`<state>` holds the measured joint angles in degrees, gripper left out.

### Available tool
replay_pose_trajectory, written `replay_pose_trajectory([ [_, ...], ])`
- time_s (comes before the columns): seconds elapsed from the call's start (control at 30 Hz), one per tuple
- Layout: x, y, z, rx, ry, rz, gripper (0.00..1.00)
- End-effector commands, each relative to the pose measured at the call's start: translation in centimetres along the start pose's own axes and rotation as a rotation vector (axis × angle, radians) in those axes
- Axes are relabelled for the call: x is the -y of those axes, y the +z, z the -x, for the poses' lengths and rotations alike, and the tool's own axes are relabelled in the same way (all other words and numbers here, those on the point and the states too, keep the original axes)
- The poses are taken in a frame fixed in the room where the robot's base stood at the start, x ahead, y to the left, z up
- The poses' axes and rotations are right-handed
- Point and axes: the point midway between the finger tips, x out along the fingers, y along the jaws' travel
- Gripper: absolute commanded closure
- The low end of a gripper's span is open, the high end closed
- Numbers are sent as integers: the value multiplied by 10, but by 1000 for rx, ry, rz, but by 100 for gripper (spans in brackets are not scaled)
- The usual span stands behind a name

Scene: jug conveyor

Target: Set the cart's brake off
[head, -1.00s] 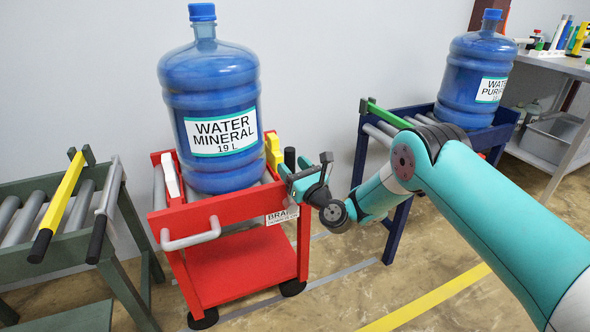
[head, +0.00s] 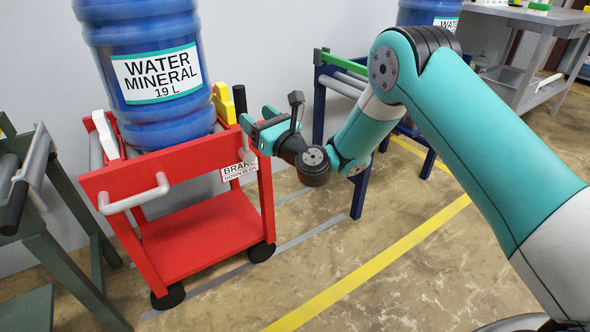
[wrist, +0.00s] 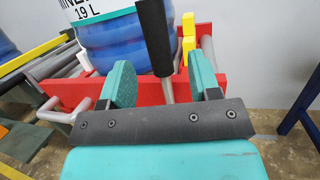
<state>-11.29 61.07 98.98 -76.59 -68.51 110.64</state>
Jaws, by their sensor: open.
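The red cart (head: 190,155) carries a blue water jug (head: 150,75). Its brake lever, with a black handle (head: 240,99), stands roughly upright at the cart's right side. A white label (head: 238,172) there reads "BRAKE", with smaller text like "DOWN IS ON". My gripper (head: 257,119) is open beside the lever. In the wrist view the black handle (wrist: 154,38) and its grey rod show between the two teal fingers of my gripper (wrist: 163,80), with gaps on both sides. How deep the rod sits between the fingers I cannot tell.
A yellow block (head: 224,103) and a white block (head: 105,134) sit at the cart's upper edges. A dark green roller stand (head: 60,200) is on the left. A blue roller stand (head: 319,105) with another jug is behind my arm. Floor at the front right is clear.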

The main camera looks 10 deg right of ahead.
Motion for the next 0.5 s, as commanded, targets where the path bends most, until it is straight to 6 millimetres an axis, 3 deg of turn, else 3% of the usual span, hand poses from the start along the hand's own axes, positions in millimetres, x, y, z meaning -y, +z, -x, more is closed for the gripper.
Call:
replay_pose_trajectory([
  [0.03,0,-8,5,2,0,2,43],
  [0.5,0,-8,58,1,-1,0,43],
])
